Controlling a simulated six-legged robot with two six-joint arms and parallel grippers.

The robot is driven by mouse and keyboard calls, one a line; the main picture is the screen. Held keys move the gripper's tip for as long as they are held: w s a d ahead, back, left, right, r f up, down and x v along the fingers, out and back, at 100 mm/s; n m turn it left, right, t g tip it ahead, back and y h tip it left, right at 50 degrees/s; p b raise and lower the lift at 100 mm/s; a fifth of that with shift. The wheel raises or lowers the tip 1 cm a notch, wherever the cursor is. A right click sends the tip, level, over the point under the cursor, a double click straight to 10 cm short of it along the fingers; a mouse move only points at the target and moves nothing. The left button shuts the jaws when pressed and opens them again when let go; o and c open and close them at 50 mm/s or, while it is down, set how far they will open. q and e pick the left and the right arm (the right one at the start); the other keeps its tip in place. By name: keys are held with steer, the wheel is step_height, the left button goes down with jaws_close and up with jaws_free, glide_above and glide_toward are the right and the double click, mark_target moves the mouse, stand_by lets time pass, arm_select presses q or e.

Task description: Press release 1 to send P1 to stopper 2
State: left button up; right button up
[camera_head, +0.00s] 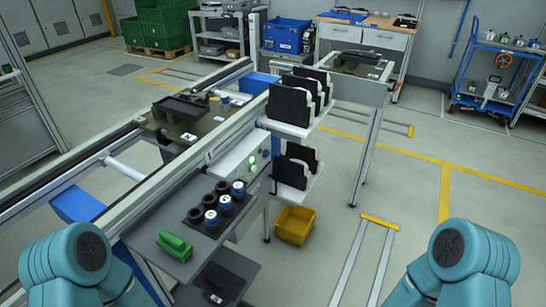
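A dark pallet (212,122) sits on the conveyor line, left of centre. It carries a black tray-like part (181,107) and small yellow and blue pieces; I cannot read whether it is P1. A light panel (236,160) on the near side of the conveyor has small round buttons, one of them lit green (252,160). I cannot read which is release 1. No stopper can be made out for sure. My teal arm links show at the bottom left and bottom right corners. Neither gripper is in view.
A grey shelf (150,240) in front of the conveyor holds black rings, blue-topped cylinders and a green part (173,246). Racks of black plates (292,104) stand right of the panel. A yellow bin (295,225) is below. Open floor lies to the right.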

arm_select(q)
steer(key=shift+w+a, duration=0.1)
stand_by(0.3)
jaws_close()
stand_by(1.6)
